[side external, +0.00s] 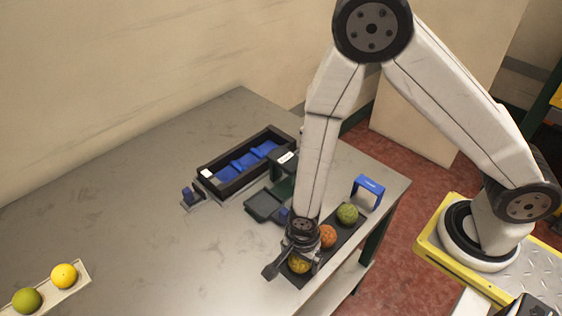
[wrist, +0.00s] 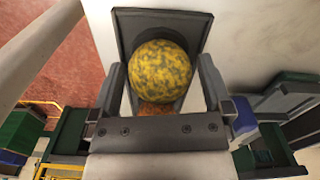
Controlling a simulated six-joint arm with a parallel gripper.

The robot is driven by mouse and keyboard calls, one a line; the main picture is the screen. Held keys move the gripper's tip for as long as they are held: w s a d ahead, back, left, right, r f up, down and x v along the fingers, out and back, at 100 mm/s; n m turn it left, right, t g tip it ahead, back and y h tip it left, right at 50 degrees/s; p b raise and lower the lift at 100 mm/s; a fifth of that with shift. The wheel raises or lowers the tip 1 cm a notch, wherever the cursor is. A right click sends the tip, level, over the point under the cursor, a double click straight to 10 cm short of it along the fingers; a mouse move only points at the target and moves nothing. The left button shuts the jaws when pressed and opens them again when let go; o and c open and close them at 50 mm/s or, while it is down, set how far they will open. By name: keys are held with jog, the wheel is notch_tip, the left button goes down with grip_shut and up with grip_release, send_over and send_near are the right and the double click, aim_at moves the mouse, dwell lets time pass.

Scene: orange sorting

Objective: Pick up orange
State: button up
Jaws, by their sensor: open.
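A dark narrow tray (side external: 319,260) near the table's right edge holds a row of three fruits. A yellow mottled fruit (side external: 299,265) is at its near end, an orange fruit (side external: 327,236) in the middle and a green fruit (side external: 348,214) at the far end. My gripper (side external: 285,268) is low over the near end, at the yellow fruit. In the wrist view my gripper (wrist: 162,72) is open, with one finger on each side of the mottled fruit (wrist: 160,62). The orange fruit (wrist: 155,108) shows partly behind it. I cannot tell whether the fingers touch the fruit.
A black crate (side external: 226,185) with blue compartments stands beyond the tray. A dark green device (side external: 265,204) and a blue bracket (side external: 369,184) are nearby. A pale tray (side external: 84,272) with a yellow and a green fruit lies at lower left. The table's left-middle is clear.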

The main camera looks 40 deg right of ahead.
jog(key=shift+f, duration=0.2)
dwell(0.4)
jog(key=c, duration=1.1)
jog(key=shift+r, duration=0.25)
jog(key=shift+r, duration=4.8)
